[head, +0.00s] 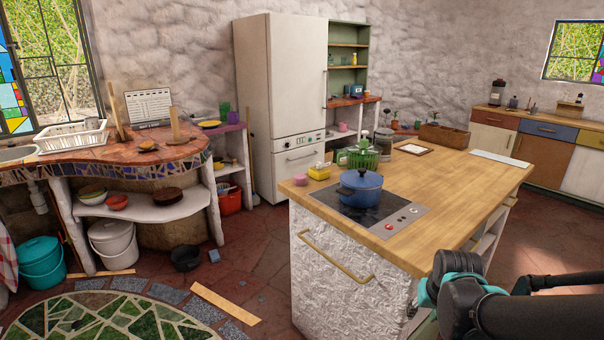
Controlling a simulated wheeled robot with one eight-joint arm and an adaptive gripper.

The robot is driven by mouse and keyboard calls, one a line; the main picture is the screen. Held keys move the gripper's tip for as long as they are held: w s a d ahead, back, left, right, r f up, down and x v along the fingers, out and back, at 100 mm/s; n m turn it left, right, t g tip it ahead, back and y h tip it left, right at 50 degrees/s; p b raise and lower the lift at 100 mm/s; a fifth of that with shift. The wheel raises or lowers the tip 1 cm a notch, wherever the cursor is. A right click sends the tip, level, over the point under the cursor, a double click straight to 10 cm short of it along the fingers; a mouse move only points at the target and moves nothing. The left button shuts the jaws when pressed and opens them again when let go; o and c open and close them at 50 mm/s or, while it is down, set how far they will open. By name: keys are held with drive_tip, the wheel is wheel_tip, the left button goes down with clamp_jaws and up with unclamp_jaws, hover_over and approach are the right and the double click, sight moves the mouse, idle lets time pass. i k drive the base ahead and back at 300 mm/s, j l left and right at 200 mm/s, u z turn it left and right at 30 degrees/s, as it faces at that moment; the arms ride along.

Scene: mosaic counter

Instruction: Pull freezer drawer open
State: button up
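A tall white fridge-freezer (283,85) stands against the back wall, left of the middle. Its freezer drawer (299,170) is the lower front, below a control strip (300,141), with a horizontal handle (301,156) near its top. The drawer front looks flush and shut; its lower right part is hidden behind the island. Black and teal parts of my arm show at the lower right, far from the fridge. I cannot make out my gripper's fingers in this view.
A wood-topped island (460,172) with a blue pot (361,191) stands between my arm and the fridge. A mosaic counter (130,150) is at the left. Floor planks (225,304) and a black bowl (186,258) lie on the floor left of the island.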

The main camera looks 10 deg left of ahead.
sight(286, 164)
drive_tip(key=j+u, duration=0.5)
drive_tip(key=i+j+u, duration=0.45)
drive_tip(key=i+j, duration=0.2)
drive_tip(key=j, duration=0.25)
drive_tip(key=i+j+u, duration=0.45)
drive_tip(key=i+j, duration=0.2)
drive_tip(key=i+z, duration=0.3)
drive_tip(key=i, duration=0.15)
drive_tip(key=i+j+z, duration=0.1)
drive_tip(key=i+z, duration=0.2)
drive_tip(key=i, duration=0.2)
drive_tip(key=i+j+z, duration=0.3)
drive_tip(key=i, duration=0.15)
drive_tip(key=i+l+z, duration=0.2)
drive_tip(key=i+z, duration=0.2)
drive_tip(key=i, duration=0.4)
drive_tip(key=i+z, duration=0.4)
drive_tip(key=i, duration=0.35)
drive_tip(key=i+l+u, duration=0.1)
drive_tip(key=i, duration=0.75)
drive_tip(key=i+l+u, duration=0.1)
drive_tip(key=i, duration=0.75)
